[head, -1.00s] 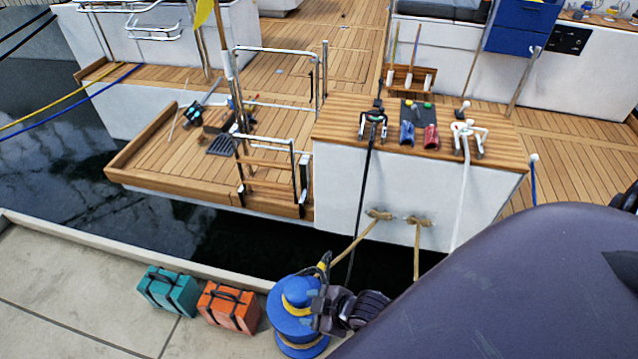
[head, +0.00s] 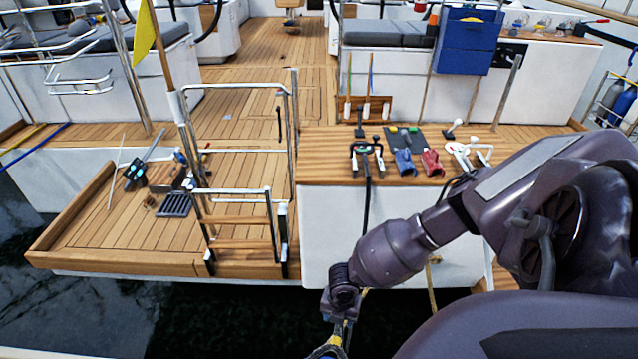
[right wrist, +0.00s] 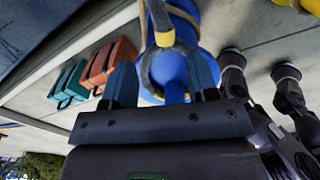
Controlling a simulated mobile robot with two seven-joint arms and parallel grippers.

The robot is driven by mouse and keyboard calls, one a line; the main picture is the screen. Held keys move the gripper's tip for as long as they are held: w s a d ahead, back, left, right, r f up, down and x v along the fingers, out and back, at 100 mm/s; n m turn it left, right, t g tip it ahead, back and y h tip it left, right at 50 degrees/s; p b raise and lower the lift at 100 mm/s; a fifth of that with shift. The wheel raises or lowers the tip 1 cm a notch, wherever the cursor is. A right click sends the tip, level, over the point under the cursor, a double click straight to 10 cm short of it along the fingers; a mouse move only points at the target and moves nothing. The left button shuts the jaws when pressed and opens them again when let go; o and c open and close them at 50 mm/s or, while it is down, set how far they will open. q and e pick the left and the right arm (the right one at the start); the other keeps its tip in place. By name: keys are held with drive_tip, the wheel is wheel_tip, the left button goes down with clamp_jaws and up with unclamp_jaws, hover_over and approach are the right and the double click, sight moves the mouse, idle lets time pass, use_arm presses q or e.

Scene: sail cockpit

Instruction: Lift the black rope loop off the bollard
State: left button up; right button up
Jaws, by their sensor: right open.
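The blue bollard (right wrist: 172,68) stands on the dock beyond my right fingers in the right wrist view, with tan rope around it. A dark band with a yellow section (right wrist: 161,28), apparently part of the black rope loop, lies at the bollard's upper part. My right gripper (right wrist: 163,82) is open, its two fingers apart in front of the bollard. In the head view my right gripper (head: 336,325) is at the bottom edge, near a yellow and dark piece (head: 328,348). The black rope (head: 367,205) runs down from the boat and disappears behind my right arm. My left gripper is out of view.
Teal (right wrist: 67,85) and orange (right wrist: 109,62) cases stand left of the bollard. The boat's side ledge (head: 320,172) holds a black fitting, red and blue items and a white fitting. Dark water (head: 180,315) lies beside the boat.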

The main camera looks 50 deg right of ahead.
sight(338, 329)
drive_tip(key=shift+w+d+f, duration=0.2)
drive_tip(key=shift+d+f, duration=0.2)
drive_tip(key=shift+d, duration=0.2)
drive_tip(key=shift+f+b, duration=0.25)
drive_tip(key=shift+b, duration=0.05)
drive_tip(key=shift+s+f+b, duration=0.15)
drive_tip(key=shift+f+b, duration=0.3)
drive_tip(key=shift+f, duration=0.5)
wheel_tip(338, 329, down, 5)
drive_tip(key=b, duration=0.2)
drive_tip(key=shift+f+b, duration=0.1)
drive_tip(key=shift+b, duration=0.2)
drive_tip(key=shift+f+b, duration=0.5)
drive_tip(key=shift+f, duration=0.2)
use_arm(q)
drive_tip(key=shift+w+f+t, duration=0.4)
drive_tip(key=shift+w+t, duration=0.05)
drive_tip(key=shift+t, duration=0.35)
use_arm(e)
drive_tip(key=shift+w+f, duration=0.2)
drive_tip(key=shift+f, duration=0.05)
clamp_jaws()
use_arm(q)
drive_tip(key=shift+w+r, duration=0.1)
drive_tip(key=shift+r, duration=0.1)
use_arm(e)
drive_tip(key=shift+r, duration=0.25)
